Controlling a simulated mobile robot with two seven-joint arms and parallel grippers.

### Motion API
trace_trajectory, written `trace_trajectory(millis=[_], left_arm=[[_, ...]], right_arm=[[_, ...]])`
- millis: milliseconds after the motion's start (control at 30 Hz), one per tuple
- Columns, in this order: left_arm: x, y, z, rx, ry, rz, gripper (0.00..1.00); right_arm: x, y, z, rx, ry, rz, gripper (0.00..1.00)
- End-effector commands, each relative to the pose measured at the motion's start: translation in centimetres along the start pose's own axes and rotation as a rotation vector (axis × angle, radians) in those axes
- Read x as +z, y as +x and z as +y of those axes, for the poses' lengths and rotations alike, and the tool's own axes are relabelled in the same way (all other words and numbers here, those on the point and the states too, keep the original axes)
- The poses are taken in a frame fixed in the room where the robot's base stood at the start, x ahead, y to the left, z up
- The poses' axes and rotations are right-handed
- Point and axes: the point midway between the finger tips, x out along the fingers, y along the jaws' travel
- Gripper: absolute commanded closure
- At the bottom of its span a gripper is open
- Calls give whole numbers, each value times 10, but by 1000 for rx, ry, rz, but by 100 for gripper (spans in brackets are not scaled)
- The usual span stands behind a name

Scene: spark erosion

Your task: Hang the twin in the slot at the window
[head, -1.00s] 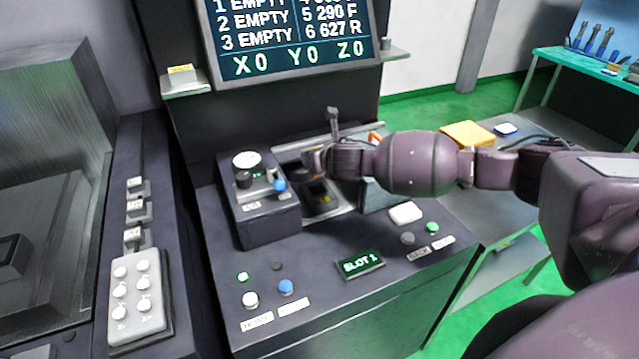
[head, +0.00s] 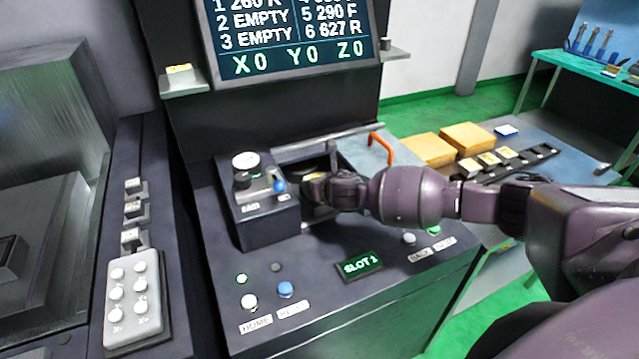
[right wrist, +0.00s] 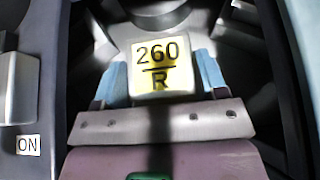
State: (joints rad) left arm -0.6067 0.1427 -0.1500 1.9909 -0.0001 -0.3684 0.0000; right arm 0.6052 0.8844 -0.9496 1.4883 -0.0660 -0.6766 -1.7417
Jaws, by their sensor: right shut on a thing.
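My right gripper (head: 318,184) reaches into the open window (head: 318,163) of the console, between the knob box and the orange handle. In the right wrist view its blue-padded fingers (right wrist: 163,82) are shut on a white and yellow block labelled 260 R (right wrist: 158,68), which I take as the twin. A dark round part lies just beyond the block. The arm and gripper hide most of the slot in the head view. The slot sign (head: 360,265) reads SLOT 1. The screen (head: 290,35) lists 260 R in line 1. My left gripper is not in view.
The knob box (head: 262,205) stands close left of the gripper. The orange handle (head: 382,148) rises at the right. Yellow boxes (head: 467,137) and a dark rack (head: 520,162) of labelled pieces lie on the side table. Buttons (head: 285,289) sit at the console's front.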

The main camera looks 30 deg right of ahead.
Motion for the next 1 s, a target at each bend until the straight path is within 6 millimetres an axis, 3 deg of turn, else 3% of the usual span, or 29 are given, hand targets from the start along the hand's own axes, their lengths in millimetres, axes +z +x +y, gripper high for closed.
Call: trace_trajectory(millis=[167, 200, 367, 733, 1000], left_arm=[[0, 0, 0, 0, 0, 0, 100], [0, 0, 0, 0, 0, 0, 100], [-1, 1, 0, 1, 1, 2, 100], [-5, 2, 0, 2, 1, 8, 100], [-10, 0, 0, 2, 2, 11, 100]], right_arm=[[0, 1, 0, 0, 0, -2, 79], [-2, 1, 0, 0, 0, 1, 31], [-2, 1, 0, 0, 0, 1, 9], [0, -3, 0, 1, 0, 1, 9], [1, -36, -1, 1, -1, 1, 9]])
